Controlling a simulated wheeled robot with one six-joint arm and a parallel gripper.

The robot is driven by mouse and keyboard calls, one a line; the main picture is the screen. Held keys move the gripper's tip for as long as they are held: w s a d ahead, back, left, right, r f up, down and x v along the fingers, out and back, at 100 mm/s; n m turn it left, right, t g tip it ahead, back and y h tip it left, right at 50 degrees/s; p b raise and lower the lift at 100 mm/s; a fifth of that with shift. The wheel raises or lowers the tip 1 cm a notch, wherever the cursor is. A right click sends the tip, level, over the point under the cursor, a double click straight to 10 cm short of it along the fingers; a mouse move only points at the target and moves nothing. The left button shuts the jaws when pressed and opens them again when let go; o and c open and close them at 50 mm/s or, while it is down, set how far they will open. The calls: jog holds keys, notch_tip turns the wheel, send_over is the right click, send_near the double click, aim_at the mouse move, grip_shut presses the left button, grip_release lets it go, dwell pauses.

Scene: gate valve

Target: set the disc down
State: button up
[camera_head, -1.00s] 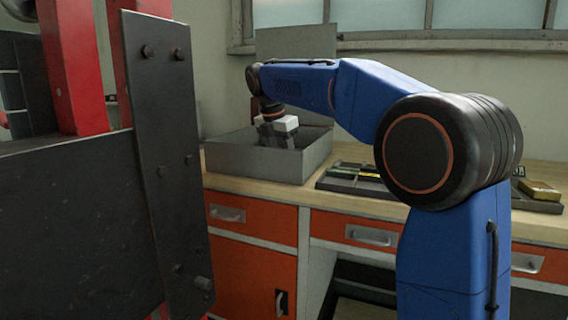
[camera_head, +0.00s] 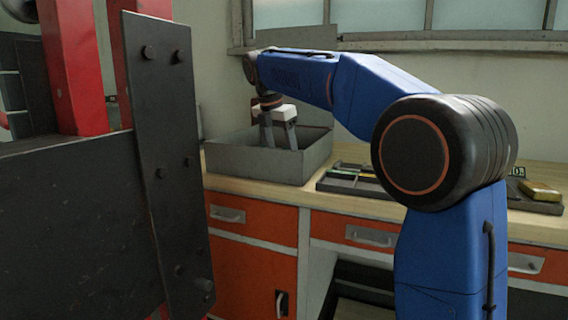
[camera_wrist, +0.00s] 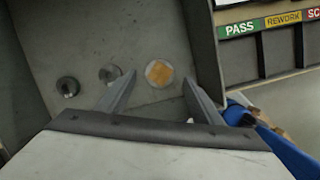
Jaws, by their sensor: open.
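A round pale disc with an orange-yellow face (camera_wrist: 159,73) lies on the floor of the grey open box (camera_head: 250,160), as the wrist view shows. My gripper (camera_head: 280,146) is open above the box, pointing down. In the wrist view its two fingers (camera_wrist: 159,80) stand apart on either side of the disc, which looks free of both. The disc is hidden behind the box wall in the head view.
A divided tray labelled PASS and REWORK (camera_wrist: 262,50) is to the right on the wooden bench (camera_head: 235,186). A dark steel plate (camera_head: 165,150) stands at left.

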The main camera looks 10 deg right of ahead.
jog(key=v, duration=0.8)
jog(key=shift+r, duration=0.4)
